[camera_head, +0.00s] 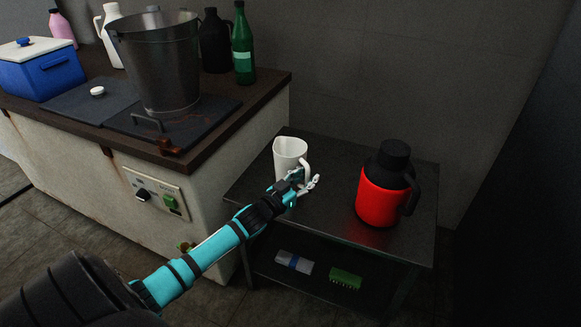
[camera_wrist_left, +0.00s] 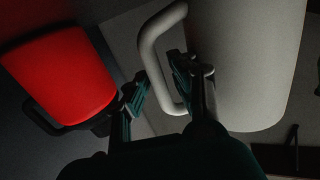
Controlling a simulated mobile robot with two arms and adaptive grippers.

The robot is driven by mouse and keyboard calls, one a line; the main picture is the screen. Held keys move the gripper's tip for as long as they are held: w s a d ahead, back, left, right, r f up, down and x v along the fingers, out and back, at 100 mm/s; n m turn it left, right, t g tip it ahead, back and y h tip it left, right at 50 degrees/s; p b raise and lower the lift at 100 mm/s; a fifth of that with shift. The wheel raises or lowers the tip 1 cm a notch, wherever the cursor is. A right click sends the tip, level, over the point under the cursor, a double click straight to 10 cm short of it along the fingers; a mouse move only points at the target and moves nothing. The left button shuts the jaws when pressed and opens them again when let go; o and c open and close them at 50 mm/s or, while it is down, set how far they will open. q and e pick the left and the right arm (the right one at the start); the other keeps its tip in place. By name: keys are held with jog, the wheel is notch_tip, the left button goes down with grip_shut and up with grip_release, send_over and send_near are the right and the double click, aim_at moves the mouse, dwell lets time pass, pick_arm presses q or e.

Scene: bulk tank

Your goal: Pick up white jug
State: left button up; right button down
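A white jug (camera_head: 289,156) stands upright on the dark metal side table (camera_head: 328,215), its handle on the right side. My left gripper (camera_head: 304,184) is at the jug's handle side, with its fingers apart. In the left wrist view, the jug (camera_wrist_left: 250,65) fills the upper right and its handle (camera_wrist_left: 150,45) reaches down between my fingers (camera_wrist_left: 163,78). One finger overlaps the handle's loop and the other is to the left of the handle. Contact with the handle cannot be told. My right gripper is not in view.
A red and black jug (camera_head: 382,195) stands right of the white jug. A green brush (camera_head: 345,278) and a pale block (camera_head: 294,263) lie on the lower shelf. The counter at left holds a metal bucket (camera_head: 160,62), a blue cooler (camera_head: 40,72) and several bottles.

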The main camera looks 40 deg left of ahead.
pick_arm(q)
grip_shut()
jog(key=shift+r, duration=0.25)
dwell(0.4)
